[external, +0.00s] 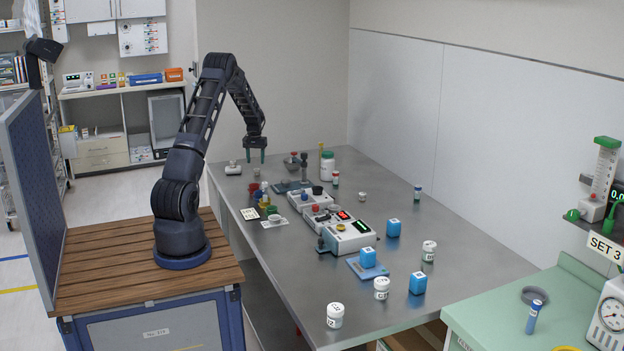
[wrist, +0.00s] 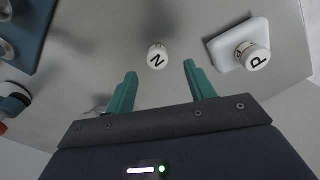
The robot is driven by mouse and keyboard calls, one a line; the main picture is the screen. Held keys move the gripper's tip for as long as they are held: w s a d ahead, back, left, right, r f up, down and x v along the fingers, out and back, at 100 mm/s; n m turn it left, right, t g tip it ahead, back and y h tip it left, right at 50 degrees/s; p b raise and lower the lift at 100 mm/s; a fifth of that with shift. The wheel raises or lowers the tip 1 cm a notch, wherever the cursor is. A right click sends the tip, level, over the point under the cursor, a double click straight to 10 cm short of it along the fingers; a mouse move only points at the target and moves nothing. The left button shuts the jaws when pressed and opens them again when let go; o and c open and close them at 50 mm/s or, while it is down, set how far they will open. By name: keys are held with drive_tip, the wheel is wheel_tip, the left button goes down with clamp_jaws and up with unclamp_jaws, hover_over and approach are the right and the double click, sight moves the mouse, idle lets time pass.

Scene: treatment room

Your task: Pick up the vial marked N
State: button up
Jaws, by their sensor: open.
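The vial marked N (wrist: 157,56) is small and white, with a black N on its top. In the wrist view it stands just beyond my fingertips, between their lines. In the external view a small pale object below my gripper looks like this vial (external: 257,172), too small to read. My gripper (external: 256,157) points down above the far left of the steel table. In the wrist view my gripper (wrist: 160,71) has its green fingers apart, with nothing between them.
A vial marked P (wrist: 256,58) stands on a white block (wrist: 232,47) close to the right in the wrist view. A blue-green mat (wrist: 22,35) with objects lies at the left. The metal table (external: 300,290) holds several jars, blue boxes and devices further toward the front.

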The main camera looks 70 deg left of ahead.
sight(257, 172)
wheel_tip(257, 172, down, 5)
drive_tip(key=shift+w+r, duration=0.1)
drive_tip(key=shift+w, duration=0.05)
drive_tip(key=c, duration=1)
drive_tip(key=shift+c, duration=0.2)
drive_tip(key=shift+r, duration=0.15)
